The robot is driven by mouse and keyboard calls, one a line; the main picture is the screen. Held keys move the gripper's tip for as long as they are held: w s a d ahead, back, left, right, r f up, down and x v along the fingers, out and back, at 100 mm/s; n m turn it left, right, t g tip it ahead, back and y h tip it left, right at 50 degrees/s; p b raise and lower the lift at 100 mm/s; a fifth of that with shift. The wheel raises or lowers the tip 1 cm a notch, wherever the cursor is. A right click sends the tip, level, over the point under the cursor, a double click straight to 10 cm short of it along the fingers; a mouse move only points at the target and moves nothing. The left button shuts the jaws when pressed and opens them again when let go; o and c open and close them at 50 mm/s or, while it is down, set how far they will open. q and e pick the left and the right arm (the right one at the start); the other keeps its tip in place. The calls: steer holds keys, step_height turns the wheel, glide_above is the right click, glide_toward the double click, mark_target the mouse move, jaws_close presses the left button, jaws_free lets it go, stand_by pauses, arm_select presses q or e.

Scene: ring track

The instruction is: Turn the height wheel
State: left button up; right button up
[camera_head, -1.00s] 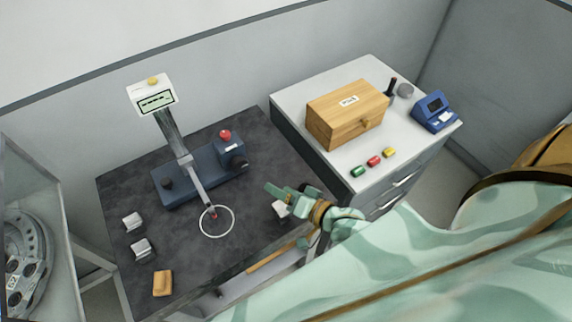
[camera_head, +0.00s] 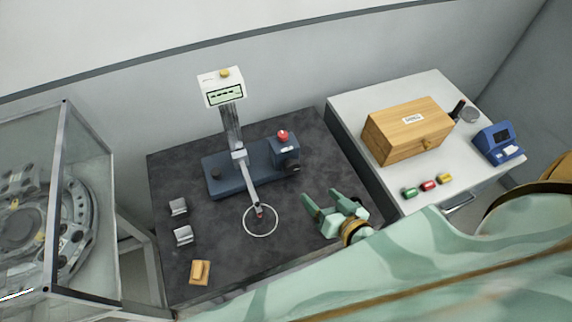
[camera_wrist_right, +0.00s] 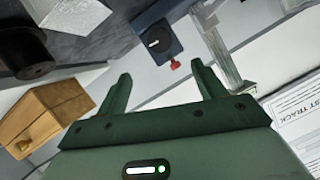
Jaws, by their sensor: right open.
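The measuring stand has a blue base (camera_head: 232,172), a column and a display head (camera_head: 222,88). A black knob (camera_head: 293,169) sits at the right end of its base, below a red button (camera_head: 282,136). Another dark knob (camera_head: 213,172) is at the left end. I cannot tell which is the height wheel. In the right wrist view a black knob with a white mark (camera_wrist_right: 157,40) lies beyond my fingers, near the red button (camera_wrist_right: 174,64). My right gripper (camera_head: 322,198) is open and empty, right of and in front of the stand, apart from the knob. My left gripper is out of view.
Two metal blocks (camera_head: 183,236) and a tan block (camera_head: 200,272) lie on the dark table's left side. A white ring (camera_head: 260,220) lies under the stand's probe arm. A wooden box (camera_head: 408,132) stands on the white cabinet (camera_head: 350,110) at right. A glass-sided case (camera_head: 85,150) stands left.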

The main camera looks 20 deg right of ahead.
glide_toward(293, 169)
steer(key=w, duration=0.1)
steer(key=b+x, duration=0.1)
steer(key=x, duration=0.6)
steer(key=shift+f+b, duration=0.3)
steer(key=shift+b, duration=0.1)
steer(key=shift+w+f, duration=0.25)
steer(key=shift+w, duration=0.45)
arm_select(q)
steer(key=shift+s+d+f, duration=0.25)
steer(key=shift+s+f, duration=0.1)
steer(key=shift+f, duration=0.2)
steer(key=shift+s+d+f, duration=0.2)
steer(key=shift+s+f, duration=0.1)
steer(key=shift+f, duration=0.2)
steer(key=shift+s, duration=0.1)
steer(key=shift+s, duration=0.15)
arm_select(e)
steer(key=shift+s, duration=0.1)
steer(key=c, duration=1)
